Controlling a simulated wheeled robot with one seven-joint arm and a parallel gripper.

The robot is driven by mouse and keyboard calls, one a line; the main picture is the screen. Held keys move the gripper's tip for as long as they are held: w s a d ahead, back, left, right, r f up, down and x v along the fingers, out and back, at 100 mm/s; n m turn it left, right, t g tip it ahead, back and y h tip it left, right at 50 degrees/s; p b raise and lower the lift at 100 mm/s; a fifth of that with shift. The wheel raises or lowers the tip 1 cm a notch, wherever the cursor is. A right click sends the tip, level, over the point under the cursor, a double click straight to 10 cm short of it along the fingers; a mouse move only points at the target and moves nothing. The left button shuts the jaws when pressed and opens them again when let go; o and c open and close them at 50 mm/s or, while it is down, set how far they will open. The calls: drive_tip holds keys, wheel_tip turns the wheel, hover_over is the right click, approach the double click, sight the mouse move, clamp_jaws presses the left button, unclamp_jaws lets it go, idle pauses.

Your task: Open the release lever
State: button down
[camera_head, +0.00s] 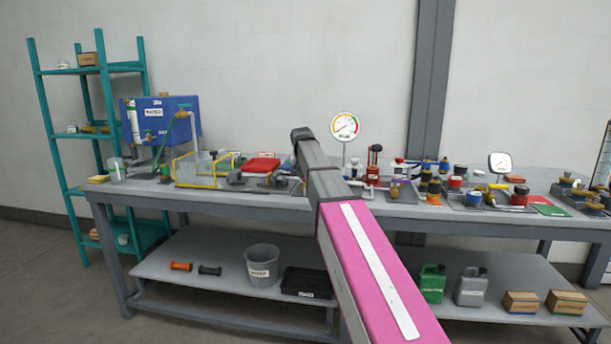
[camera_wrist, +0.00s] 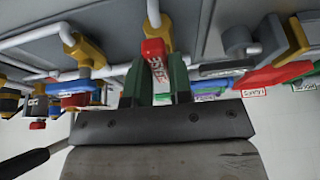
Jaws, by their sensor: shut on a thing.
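The release lever (camera_wrist: 153,48) is red with a white label whose print is hard to read, on a brass-coloured fitting with a white pipe. It shows in the wrist view, upper middle. My gripper (camera_wrist: 156,78) has its two green fingers on either side of the lever and is shut on it. The lever's lower part sits between the fingers. In the head view my gripper and the lever are hidden behind my grey and pink arm, which reaches over the bench (camera_head: 140,199).
White pipes with brass fittings (camera_wrist: 88,50) run close on the left in the wrist view. A red part (camera_wrist: 262,78) lies to the right. In the head view, gauges (camera_head: 345,126), valves and a blue tank (camera_head: 165,118) crowd the bench top. A bucket (camera_head: 262,265) stands on the lower shelf.

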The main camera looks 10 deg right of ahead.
drive_tip(key=c, duration=1)
unclamp_jaws()
drive_tip(key=v, duration=1.1)
